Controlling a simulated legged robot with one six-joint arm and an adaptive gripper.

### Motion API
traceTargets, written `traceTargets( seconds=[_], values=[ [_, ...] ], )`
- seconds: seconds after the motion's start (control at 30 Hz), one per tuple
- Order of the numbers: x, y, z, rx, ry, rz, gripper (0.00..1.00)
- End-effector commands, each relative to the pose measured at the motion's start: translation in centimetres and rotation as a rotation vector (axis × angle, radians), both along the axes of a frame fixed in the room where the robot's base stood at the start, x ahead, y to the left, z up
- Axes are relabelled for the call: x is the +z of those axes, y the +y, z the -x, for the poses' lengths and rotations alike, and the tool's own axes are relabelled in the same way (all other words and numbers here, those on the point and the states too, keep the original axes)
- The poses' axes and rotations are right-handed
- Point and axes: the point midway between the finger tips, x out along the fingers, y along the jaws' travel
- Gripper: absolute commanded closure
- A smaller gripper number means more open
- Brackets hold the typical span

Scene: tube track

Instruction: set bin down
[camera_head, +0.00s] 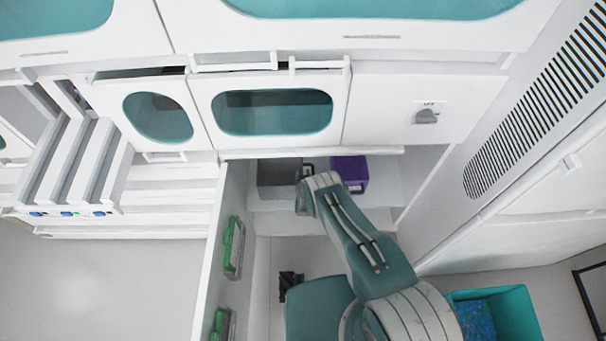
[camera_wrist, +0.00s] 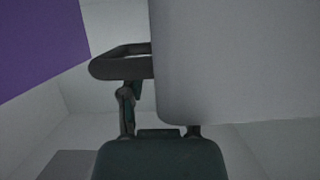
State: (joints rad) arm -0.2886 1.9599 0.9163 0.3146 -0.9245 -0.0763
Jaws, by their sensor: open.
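A grey bin (camera_head: 279,174) stands in the open cabinet compartment, at the left of its shelf. A black loop handle (camera_head: 308,168) sticks out from its right side. In the wrist view the bin (camera_wrist: 235,60) fills the upper right, and the handle (camera_wrist: 122,64) shows beside it. My gripper (camera_head: 304,192) reaches into the compartment close in front of the bin and is open. In the wrist view one finger (camera_wrist: 127,105) is just under the handle. The other finger is mostly hidden behind the bin, so I cannot tell whether either touches it.
A purple box (camera_head: 350,172) stands on the shelf (camera_head: 382,190) right of the bin; it also shows at the left of the wrist view (camera_wrist: 38,45). An open white door (camera_head: 230,180) with green items borders the left. A teal bin (camera_head: 520,310) sits on the floor at lower right.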

Motion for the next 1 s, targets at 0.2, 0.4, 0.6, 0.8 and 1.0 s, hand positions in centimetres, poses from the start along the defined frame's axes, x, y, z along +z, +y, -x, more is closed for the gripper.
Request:
traceTargets(
  seconds=[0.2,0.4,0.6,0.8,1.0],
  values=[
    [0.2,0.0,0.4,0.000,0.002,0.001,0.57],
    [1.1,0.0,2.3,0.000,0.002,0.001,0.57],
    [2.0,0.0,4.7,0.001,0.003,0.001,0.57],
    [3.2,-0.1,7.4,0.000,0.002,0.000,0.57],
    [4.2,-0.1,9.9,0.001,0.002,0.000,0.57]
  ],
)
